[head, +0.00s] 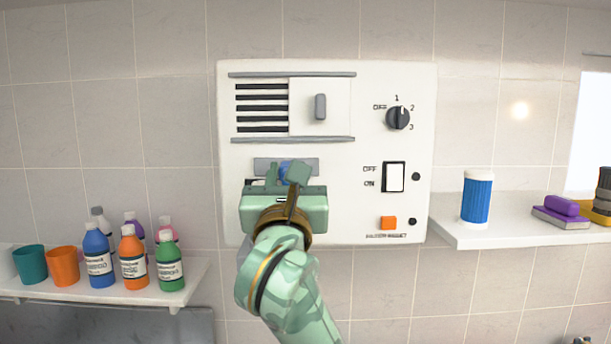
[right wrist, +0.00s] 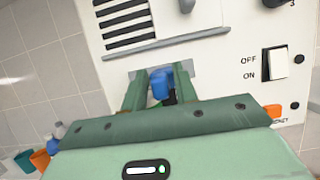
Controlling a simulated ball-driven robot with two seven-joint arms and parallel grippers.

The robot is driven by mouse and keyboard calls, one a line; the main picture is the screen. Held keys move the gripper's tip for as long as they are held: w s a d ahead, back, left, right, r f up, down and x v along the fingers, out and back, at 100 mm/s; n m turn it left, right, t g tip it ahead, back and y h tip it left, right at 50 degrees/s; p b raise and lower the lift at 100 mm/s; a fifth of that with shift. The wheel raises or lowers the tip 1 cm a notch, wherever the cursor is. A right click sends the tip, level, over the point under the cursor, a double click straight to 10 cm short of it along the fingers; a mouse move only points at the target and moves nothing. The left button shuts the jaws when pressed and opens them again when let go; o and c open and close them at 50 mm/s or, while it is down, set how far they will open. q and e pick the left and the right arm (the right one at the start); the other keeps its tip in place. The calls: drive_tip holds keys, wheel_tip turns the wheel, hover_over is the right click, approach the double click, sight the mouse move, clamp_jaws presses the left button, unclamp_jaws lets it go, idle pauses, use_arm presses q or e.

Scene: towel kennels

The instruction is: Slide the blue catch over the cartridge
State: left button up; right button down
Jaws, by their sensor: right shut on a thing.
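The blue catch (head: 285,169) is on a grey strip (head: 312,163) at the lower left of the white wall panel. My right gripper (head: 284,175) reaches up to it and hides much of it in the head view. In the right wrist view, the blue catch (right wrist: 158,84) is between the two green fingers of my right gripper (right wrist: 160,88), which is shut on it. A small black part (right wrist: 170,97) shows just below the catch. I cannot tell whether it belongs to the cartridge, which I cannot make out. My left gripper is not in view.
The white panel (head: 385,75) carries a vent with a sliding cover (head: 338,103), a dial (head: 398,117), a rocker switch (head: 394,177) and an orange button (head: 388,222). A left shelf (head: 190,285) holds bottles and cups. A right shelf (head: 455,230) holds a blue-and-white canister (head: 477,200).

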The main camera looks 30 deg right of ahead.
drive_tip(key=w+a, duration=0.2)
drive_tip(key=a, duration=0.1)
drive_tip(key=c, duration=1.4)
unclamp_jaws()
drive_tip(key=shift+a, duration=0.2)
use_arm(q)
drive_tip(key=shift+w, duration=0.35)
use_arm(e)
drive_tip(key=shift+o, duration=0.2)
drive_tip(key=shift+w, duration=0.2)
drive_tip(key=shift+s, duration=0.1)
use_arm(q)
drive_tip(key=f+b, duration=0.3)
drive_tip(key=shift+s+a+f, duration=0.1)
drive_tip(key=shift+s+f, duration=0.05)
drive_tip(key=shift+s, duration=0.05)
use_arm(e)
drive_tip(key=v, duration=1.6)
drive_tip(key=shift+s, duration=0.2)
